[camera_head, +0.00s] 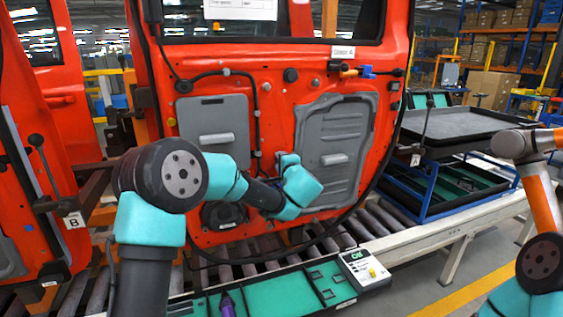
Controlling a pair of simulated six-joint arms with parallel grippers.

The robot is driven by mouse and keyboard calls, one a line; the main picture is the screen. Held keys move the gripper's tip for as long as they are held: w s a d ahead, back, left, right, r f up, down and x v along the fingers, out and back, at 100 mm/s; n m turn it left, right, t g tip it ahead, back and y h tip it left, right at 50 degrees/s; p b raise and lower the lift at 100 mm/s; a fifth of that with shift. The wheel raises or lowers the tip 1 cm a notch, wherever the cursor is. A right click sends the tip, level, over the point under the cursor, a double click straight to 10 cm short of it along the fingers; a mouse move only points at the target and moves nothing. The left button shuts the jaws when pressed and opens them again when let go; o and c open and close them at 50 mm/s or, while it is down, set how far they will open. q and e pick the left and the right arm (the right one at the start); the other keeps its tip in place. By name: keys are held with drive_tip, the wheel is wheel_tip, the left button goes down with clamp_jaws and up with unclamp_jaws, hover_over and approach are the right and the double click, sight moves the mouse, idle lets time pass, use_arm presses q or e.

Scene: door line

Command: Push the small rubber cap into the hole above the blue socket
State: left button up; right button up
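The blue socket (367,72) sits at the upper right of the red door's inner panel (270,115), beside an orange piece. A white label (343,52) is just above and left of it. I cannot make out the hole above the socket. I cannot pick out the small rubber cap for certain; several dark round plugs, such as one at the top middle (290,75), sit on the panel. My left arm reaches in front of the lower middle of the door, below and left of the socket. Its wrist hides the fingers and anything in them. My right gripper is outside the view.
A green-lined tray (270,294) with a purple-handled tool (228,303) lies in front of the door. Rollers (375,218) run beneath the door.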

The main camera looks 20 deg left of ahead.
use_arm(q)
drive_tip(key=shift+w+a+r, duration=0.2)
drive_tip(key=shift+w+a, duration=0.4)
drive_tip(key=shift+a, duration=0.1)
drive_tip(key=o, duration=1)
drive_tip(key=shift+s+d+f, duration=0.15)
drive_tip(key=shift+s+d, duration=0.2)
drive_tip(key=shift+d, duration=0.1)
drive_tip(key=shift+o, duration=0.9)
drive_tip(key=v, duration=1.8)
drive_tip(key=shift+d+f, duration=0.1)
drive_tip(key=shift+f, duration=0.05)
